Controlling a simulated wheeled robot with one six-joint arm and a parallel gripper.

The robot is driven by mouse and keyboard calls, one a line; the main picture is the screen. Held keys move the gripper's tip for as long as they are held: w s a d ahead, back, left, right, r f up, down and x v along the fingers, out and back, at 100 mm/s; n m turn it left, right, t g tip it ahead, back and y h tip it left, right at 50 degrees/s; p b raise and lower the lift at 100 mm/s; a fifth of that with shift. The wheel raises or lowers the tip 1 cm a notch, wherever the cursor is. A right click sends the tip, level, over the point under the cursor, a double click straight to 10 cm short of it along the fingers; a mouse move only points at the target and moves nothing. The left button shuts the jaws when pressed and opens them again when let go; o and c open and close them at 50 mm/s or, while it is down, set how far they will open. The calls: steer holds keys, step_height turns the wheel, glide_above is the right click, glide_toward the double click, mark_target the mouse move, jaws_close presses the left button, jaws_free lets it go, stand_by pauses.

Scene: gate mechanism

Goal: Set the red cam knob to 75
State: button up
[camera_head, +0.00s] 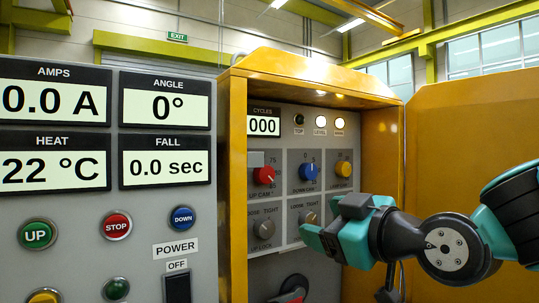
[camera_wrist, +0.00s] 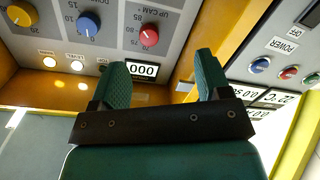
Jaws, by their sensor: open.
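The red cam knob (camera_head: 264,175) sits on the grey panel inside the yellow cabinet, under the CYCLES counter. Its scale shows 75 at the top and 85 lower down. Its white mark seems to point to the lower right, near 85, but is small. In the wrist view the red knob (camera_wrist: 149,37) appears upside down beyond the fingertips. My gripper (camera_head: 330,222) is in front of the lower right of the panel, right of and below the red knob. In the wrist view my gripper (camera_wrist: 160,75) has its two green fingers apart with nothing between them.
A blue knob (camera_head: 308,171) and a yellow knob (camera_head: 343,170) sit right of the red one. Two grey knobs are below, the right one beside my gripper. The yellow cabinet frame (camera_head: 235,180) stands out left of the panel; its door (camera_head: 470,120) is open at right.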

step_height(320, 180, up, 5)
steer(key=m+p, duration=0.2)
steer(key=p, duration=0.8)
glide_toward(268, 176)
steer(key=shift+m+y, duration=0.3)
steer(key=x, duration=0.9)
steer(key=shift+w+f, duration=0.1)
steer(key=shift+w, duration=0.1)
steer(key=c, duration=0.9)
